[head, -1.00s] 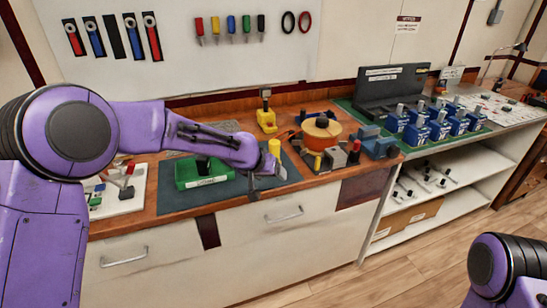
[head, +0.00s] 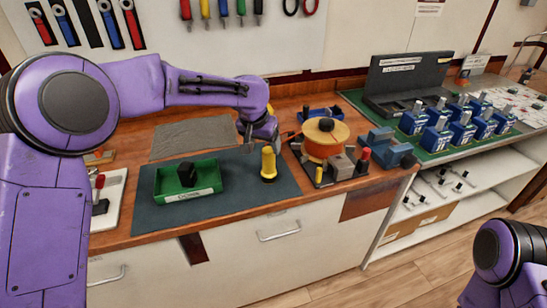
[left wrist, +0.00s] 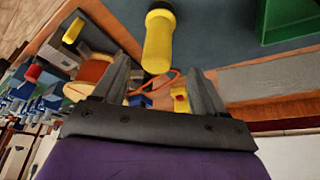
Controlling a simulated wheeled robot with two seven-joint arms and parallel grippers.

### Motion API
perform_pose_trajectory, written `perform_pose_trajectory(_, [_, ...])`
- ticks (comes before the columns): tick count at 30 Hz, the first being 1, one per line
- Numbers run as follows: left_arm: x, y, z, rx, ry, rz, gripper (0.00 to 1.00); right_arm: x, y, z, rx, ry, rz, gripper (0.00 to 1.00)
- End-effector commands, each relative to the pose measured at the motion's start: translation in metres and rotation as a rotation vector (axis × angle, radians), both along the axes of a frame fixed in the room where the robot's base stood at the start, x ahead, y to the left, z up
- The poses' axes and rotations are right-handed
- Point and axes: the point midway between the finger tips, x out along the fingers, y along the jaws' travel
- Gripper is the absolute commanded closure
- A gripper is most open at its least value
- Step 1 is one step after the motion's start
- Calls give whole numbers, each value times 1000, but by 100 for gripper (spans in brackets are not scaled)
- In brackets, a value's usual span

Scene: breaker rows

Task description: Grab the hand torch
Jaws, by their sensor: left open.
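The hand torch (head: 268,163) is yellow with a dark end. It stands upright on the dark mat, right of the green tray. My left gripper (head: 258,138) is just behind it in the head view, apart from it. In the left wrist view the torch (left wrist: 158,42) shows between and just beyond the two open fingertips (left wrist: 158,66), with nothing held. My right gripper is out of view; only part of my right arm shows at lower right.
The green tray (head: 214,176) holds a black block. Right of the torch stands an orange reel (head: 323,148) with small blocks around it. Blue vises (head: 385,142) and blue breaker units (head: 437,130) lie further right. Bare mat (head: 230,212) is free in front.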

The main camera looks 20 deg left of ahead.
Motion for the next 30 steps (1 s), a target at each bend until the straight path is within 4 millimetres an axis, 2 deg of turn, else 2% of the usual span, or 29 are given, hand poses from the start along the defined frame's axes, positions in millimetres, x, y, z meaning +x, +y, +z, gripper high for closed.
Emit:
perform_pose_trajectory(6, [14,-3,-36,-1,5,-3,28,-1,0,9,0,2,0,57])
perform_pose_trajectory(11, [22,-5,-52,-1,5,-2,28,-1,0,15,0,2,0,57])
perform_pose_trajectory(15, [33,-8,-75,0,6,-3,28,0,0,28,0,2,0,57])
perform_pose_trajectory(18, [38,-7,-88,0,3,-1,28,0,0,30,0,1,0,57])
perform_pose_trajectory(26, [40,-7,-93,0,1,-1,28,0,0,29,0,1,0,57])
perform_pose_trajectory(30, [40,-7,-93,0,1,-1,74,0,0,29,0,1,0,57])
